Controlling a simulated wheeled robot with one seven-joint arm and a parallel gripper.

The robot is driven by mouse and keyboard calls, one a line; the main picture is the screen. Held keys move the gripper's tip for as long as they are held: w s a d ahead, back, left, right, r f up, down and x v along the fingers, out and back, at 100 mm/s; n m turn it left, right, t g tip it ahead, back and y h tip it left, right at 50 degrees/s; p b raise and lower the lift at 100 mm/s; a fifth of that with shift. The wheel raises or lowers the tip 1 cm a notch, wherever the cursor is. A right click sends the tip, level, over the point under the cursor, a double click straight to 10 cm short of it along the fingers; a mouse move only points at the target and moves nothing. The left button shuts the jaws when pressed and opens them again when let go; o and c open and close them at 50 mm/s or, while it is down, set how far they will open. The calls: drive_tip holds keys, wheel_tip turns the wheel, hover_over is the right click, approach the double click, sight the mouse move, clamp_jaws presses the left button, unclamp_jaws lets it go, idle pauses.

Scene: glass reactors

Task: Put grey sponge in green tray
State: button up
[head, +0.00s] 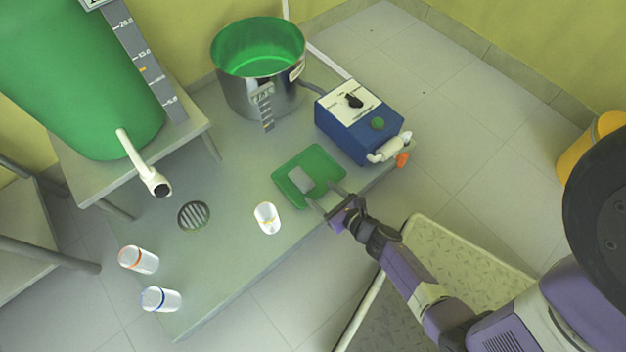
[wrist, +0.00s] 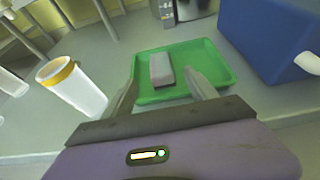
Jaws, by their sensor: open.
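The grey sponge (head: 301,180) lies inside the green tray (head: 323,166), toward its left part in the head view. In the wrist view the sponge (wrist: 162,70) rests on the floor of the tray (wrist: 215,62), left of the tray's middle. My gripper (head: 325,203) is at the near edge of the tray. Its two fingers are spread apart with nothing between them. In the wrist view the open fingers (wrist: 162,88) point at the tray, and the sponge lies beyond them, apparently apart from both.
A blue control box (head: 358,122) stands right behind the tray, and a steel pot (head: 258,75) with green inside stands further back. A white cup (head: 266,218) with a yellow band is left of my gripper. Two more cups (head: 139,260) stand at the front left, near a round drain (head: 194,215).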

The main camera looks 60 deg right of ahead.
drive_tip(key=shift+v, duration=1.45)
drive_tip(key=s+a+r+m+y, duration=0.1)
drive_tip(key=s+a+r+m, duration=0.3)
drive_tip(key=r+m, duration=0.7)
drive_tip(key=s+a+r+m+t+y, duration=0.1)
drive_tip(key=s+a+r+m, duration=0.4)
drive_tip(key=r+m, duration=0.6)
drive_tip(key=s+a+r+m+y, duration=0.1)
drive_tip(key=s+a+r+m, duration=0.3)
drive_tip(key=r+m, duration=0.6)
wheel_tip(320, 180, up, 4)
drive_tip(key=shift+s+a+f+m+t+y, duration=0.15)
drive_tip(key=shift+a+m+t+y, duration=0.25)
drive_tip(key=shift+a, duration=0.65)
wheel_tip(320, 180, up, 38)
drive_tip(key=p, duration=3.8)
drive_tip(key=shift+f, duration=0.2)
